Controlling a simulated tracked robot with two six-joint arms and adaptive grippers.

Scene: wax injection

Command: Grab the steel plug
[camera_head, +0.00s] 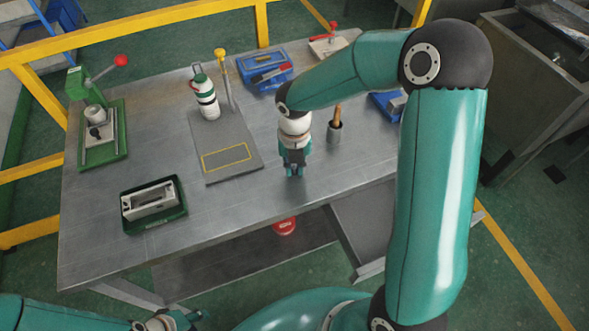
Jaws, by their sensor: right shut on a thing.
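My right gripper (294,172) points down over the front middle of the grey metal table, to the right of the dark mat. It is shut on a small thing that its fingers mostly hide. This looks to be the steel plug, but its shape cannot be made out, nor whether it touches the tabletop. No other steel plug is clearly seen on the table. My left gripper (168,322) shows only in part at the bottom edge, off the table and away from the objects. Its fingertips are too cut off to tell their state.
The front middle is clear.

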